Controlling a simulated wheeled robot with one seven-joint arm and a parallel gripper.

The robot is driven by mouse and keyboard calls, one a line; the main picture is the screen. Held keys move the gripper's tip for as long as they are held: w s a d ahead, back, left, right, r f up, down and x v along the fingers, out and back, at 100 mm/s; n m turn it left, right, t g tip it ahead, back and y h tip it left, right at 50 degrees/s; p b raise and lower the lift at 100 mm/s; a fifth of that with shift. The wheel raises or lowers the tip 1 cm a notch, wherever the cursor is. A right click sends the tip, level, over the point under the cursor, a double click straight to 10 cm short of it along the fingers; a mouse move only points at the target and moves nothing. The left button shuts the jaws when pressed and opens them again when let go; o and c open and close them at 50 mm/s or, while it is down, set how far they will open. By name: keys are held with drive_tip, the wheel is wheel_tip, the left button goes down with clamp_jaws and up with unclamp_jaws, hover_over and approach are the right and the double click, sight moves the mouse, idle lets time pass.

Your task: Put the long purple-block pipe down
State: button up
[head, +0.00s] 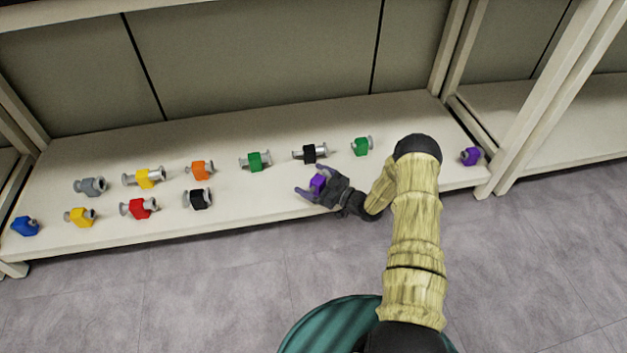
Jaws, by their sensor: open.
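A purple block (317,184) shows between the fingers of my gripper (308,188), low over the front part of the shelf (255,206). My gripper is open, with one finger on each side of the block. The pipe ends of this piece are mostly hidden by the fingers, so I cannot tell its length. It appears to rest on the shelf. Another purple-block piece (470,156) sits at the right end of the shelf, apart from my gripper.
Behind my gripper stand a black-block pipe (309,153), a green-block pipe (256,161) and a short green piece (362,146). A short black piece (198,198) and several other coloured pieces lie to the left. A shelf post (545,100) rises at the right.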

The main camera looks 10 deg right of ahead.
drive_tip(key=shift+d+r, duration=0.15)
drive_tip(key=shift+r, duration=0.05)
drive_tip(key=p+v, duration=0.5)
drive_tip(key=v, duration=0.6)
drive_tip(key=shift+s+d, duration=0.2)
drive_tip(key=shift+s, duration=0.15)
drive_tip(key=w+r+g+h, duration=0.2)
drive_tip(key=w+r+h, duration=0.3)
drive_tip(key=w+r, duration=0.2)
wheel_tip(320, 180, up, 10)
drive_tip(key=s+m+g+h, duration=0.2)
drive_tip(key=m+h, duration=0.1)
drive_tip(key=h, duration=0.3)
drive_tip(key=s+a+r+m+g, duration=0.2)
drive_tip(key=s+r, duration=0.2)
drive_tip(key=s, duration=0.4)
drive_tip(key=s+a+r+m+g+h, duration=0.1)
drive_tip(key=s+a+r+m+g, duration=0.1)
drive_tip(key=s, duration=0.7)
drive_tip(key=s+a+r+m+g, duration=0.2)
drive_tip(key=s+r, duration=0.4)
drive_tip(key=s, duration=0.3)
drive_tip(key=shift+a+r+h, duration=0.25)
drive_tip(key=shift+a+h, duration=0.15)
drive_tip(key=shift+a, duration=0.35)
